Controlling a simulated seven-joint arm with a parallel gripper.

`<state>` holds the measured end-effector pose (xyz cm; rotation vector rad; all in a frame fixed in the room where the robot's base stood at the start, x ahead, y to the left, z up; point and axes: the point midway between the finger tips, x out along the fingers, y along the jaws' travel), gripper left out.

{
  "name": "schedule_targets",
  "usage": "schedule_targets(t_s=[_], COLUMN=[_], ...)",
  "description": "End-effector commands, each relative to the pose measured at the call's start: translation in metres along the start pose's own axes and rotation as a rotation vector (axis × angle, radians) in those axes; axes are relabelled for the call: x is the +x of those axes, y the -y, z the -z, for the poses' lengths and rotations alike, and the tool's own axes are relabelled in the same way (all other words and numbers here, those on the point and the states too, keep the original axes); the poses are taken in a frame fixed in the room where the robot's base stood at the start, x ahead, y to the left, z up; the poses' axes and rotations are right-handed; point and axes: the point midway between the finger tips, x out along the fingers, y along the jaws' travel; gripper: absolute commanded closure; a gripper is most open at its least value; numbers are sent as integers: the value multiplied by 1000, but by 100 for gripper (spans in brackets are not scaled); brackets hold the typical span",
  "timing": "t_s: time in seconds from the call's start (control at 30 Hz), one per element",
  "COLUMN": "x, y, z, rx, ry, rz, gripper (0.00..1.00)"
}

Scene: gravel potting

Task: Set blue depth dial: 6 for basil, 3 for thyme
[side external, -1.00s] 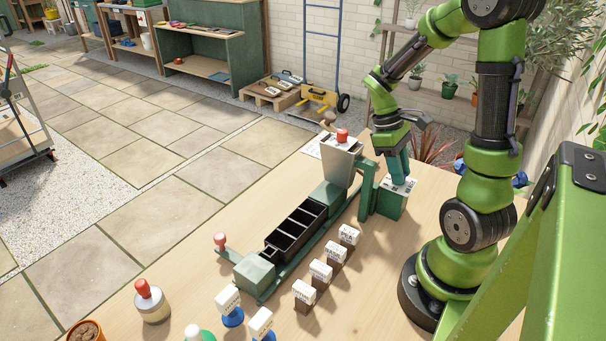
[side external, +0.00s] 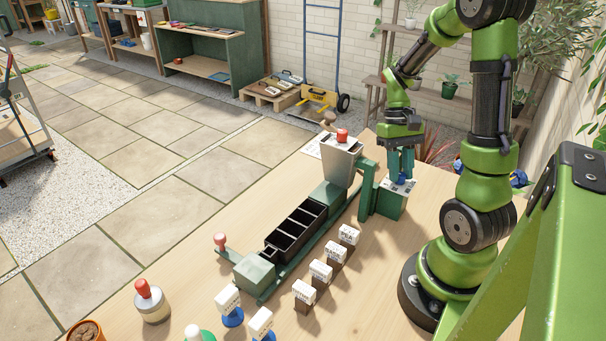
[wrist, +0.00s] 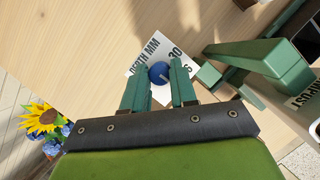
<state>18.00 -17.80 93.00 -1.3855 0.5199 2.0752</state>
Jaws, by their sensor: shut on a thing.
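The blue depth dial (wrist: 158,71) sits on a white plate (wrist: 146,54) printed "DEPTH MM", with "30" readable near it. A pale pointer line shows on the dial, but the number it points to cannot be read. The dial plate tops a green box (side external: 389,204) at the right end of the potting machine. My gripper (side external: 402,174) is over the box, pointing down. In the wrist view its two green fingers (wrist: 159,82) stand on either side of the dial, shut on it. Basil and thyme labels cannot be made out for certain.
A grey hopper (side external: 341,160) with a red knob stands left of the dial box. A black divided tray (side external: 297,231) lies in front of it. Several white cards on brown blocks (side external: 320,279) and blue-based cards (side external: 231,309) stand on the wooden table.

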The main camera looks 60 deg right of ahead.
Motion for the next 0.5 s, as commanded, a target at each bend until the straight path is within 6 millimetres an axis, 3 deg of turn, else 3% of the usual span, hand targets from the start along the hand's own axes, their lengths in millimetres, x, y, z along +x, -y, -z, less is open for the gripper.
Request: schedule_targets(t_s=[0.5], x=[-1], y=[-1], z=[0], rx=[81], ry=[-3], rz=[34], gripper=[100])
